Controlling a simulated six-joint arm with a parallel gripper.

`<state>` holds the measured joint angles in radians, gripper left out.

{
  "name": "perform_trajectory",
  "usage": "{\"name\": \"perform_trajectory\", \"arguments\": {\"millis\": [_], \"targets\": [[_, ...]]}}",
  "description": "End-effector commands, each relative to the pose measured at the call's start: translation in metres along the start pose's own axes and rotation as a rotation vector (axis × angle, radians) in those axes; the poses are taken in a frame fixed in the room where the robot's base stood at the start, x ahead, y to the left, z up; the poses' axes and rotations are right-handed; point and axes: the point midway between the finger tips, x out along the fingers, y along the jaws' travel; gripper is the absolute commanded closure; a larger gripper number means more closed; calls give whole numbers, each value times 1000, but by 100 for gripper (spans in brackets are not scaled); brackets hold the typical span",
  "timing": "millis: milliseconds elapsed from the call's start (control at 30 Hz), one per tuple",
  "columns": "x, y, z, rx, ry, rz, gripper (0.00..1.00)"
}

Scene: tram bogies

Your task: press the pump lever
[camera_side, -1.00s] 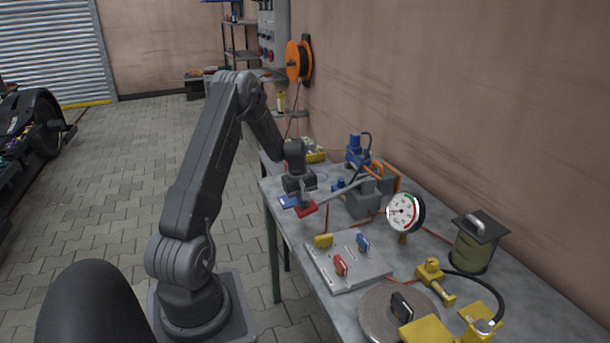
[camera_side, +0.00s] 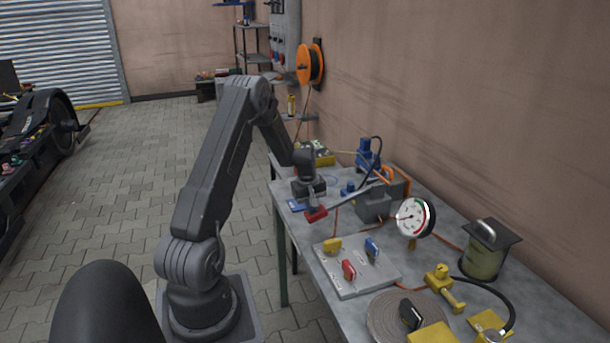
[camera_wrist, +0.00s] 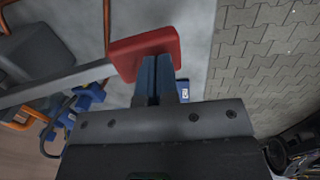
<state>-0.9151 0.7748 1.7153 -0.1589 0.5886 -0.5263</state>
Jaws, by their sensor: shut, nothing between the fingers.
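The pump lever is a grey bar (camera_side: 350,198) with a red pad (camera_side: 317,215) at its free end. It runs from the grey pump block (camera_side: 374,207) toward the table's left edge. My gripper (camera_side: 311,206) points down, right at the red pad. In the wrist view the shut, empty fingers (camera_wrist: 154,62) overlap the edge of the red pad (camera_wrist: 145,45), and the lever bar (camera_wrist: 60,88) runs off to the left. Whether the fingertips touch the pad or hover just above it, I cannot tell.
A round gauge (camera_side: 413,217) stands beside the pump. In front is a grey plate (camera_side: 350,285) with red, blue and yellow handles. A blue item (camera_side: 295,204) lies beside the red pad. A green canister (camera_side: 482,258) stands at the right near the wall.

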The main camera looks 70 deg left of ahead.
Motion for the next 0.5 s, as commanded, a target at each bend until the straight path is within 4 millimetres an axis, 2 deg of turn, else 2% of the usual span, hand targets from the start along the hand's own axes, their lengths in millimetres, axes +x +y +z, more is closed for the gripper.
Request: {"name": "perform_trajectory", "arguments": {"millis": [300, 500], "targets": [[-75, -12, -2, 0, 9, 8, 100], [-111, -20, -2, 1, 7, 8, 100]]}}
